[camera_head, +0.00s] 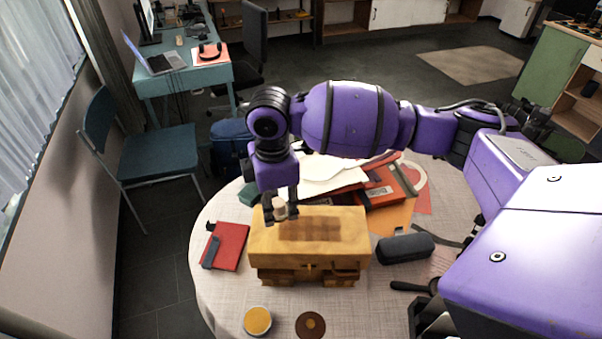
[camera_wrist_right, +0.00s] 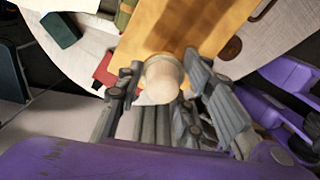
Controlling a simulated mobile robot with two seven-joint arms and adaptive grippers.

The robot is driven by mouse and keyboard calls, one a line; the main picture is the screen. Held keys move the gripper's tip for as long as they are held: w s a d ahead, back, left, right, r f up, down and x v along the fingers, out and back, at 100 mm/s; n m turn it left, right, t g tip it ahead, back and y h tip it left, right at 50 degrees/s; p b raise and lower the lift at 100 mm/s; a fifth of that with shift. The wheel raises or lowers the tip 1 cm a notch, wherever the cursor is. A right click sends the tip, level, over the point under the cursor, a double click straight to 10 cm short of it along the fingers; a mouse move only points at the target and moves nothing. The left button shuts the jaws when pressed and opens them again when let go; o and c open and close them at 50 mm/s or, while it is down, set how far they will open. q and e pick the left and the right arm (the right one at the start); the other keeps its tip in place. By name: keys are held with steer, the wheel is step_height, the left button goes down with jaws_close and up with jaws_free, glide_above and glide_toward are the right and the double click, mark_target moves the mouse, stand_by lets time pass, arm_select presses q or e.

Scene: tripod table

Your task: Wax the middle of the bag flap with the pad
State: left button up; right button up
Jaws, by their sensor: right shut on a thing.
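The tan leather bag (camera_head: 345,228) stands on the round table, its flap facing up with a darker brown patch (camera_head: 312,229) across the middle. My right gripper (camera_head: 280,212) is over the back left part of the flap, left of most of the patch. It is shut on the pale round pad (camera_head: 281,204). In the right wrist view the pad (camera_wrist_right: 161,76) sits between the fingers, with the bag (camera_wrist_right: 178,28) beyond it. I cannot tell whether the pad touches the leather. My left gripper is not in view.
On the cloth-covered table (camera_head: 215,290) are an open tin of yellow wax (camera_head: 257,320), a brown disc (camera_head: 310,325), a red notebook (camera_head: 231,246) and a dark case (camera_head: 406,247). Papers and a red-orange box (camera_head: 385,190) lie behind the bag, under my right arm.

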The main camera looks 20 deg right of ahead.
steer(key=shift+w+a+r, duration=0.1)
steer(key=shift+w+r, duration=0.05)
steer(key=shift+r, duration=1.4)
steer(key=shift+f, duration=0.15)
